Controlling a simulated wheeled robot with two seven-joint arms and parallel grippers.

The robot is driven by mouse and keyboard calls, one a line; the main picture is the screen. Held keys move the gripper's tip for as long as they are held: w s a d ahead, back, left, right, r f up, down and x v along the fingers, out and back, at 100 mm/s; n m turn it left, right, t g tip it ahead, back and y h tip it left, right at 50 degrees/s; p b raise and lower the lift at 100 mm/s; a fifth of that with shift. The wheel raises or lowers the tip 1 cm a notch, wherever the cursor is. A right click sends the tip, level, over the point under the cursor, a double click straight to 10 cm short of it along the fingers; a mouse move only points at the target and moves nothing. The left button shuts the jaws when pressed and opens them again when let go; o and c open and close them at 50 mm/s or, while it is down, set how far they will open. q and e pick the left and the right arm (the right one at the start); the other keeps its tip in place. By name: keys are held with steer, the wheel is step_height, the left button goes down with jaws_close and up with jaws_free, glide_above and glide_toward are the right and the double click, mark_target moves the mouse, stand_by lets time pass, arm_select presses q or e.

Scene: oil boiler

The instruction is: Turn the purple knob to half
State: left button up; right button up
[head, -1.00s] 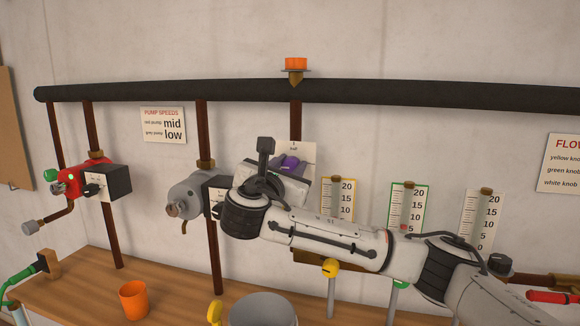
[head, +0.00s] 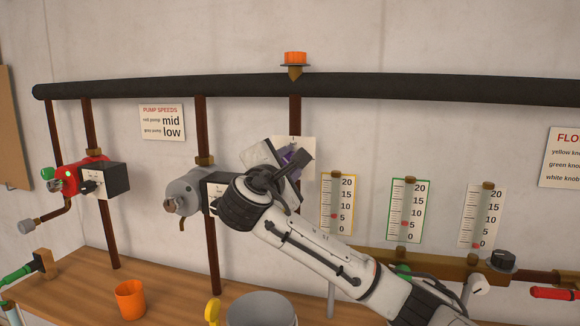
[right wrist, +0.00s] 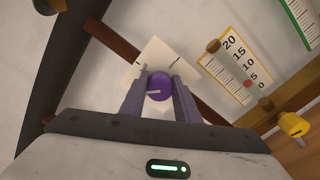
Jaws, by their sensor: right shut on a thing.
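The purple knob (right wrist: 159,86) sits on a white plate (right wrist: 137,73) against the wall pipe. In the right wrist view the knob is between the two fingers of my right gripper (right wrist: 158,92), which are shut on it. A pale pointer line on the knob points to the left in that view. The plate carries small marks, too small to read fully. In the head view my right gripper (head: 289,158) is rolled to a tilt in front of the plate (head: 308,150) and hides most of the knob. My left gripper is not in view.
Grey pump (head: 183,190) and red pump (head: 75,178) stand left of the gripper. Several gauges (head: 337,205) hang at the right, above a brass pipe (head: 440,263). An orange cup (head: 130,300) and a grey pot (head: 262,310) stand on the wooden counter (head: 175,290).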

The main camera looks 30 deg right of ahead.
steer(key=m, duration=0.1)
steer(key=m+b, duration=0.1)
steer(key=m, duration=0.1)
steer(key=m+b, duration=0.1)
steer(key=m, duration=0.1)
steer(key=shift+f, duration=0.35)
steer(key=m+b, duration=0.1)
steer(key=m, duration=0.2)
steer(key=shift+m, duration=0.3)
steer(key=o, duration=1.1)
steer(key=shift+r+m, duration=0.15)
steer(key=shift+m, duration=0.15)
steer(key=shift+c, duration=0.2)
steer(key=b+v, duration=0.1)
steer(key=v, duration=0.9)
steer(key=shift+s+b, duration=0.2)
steer(key=shift+b, duration=0.2)
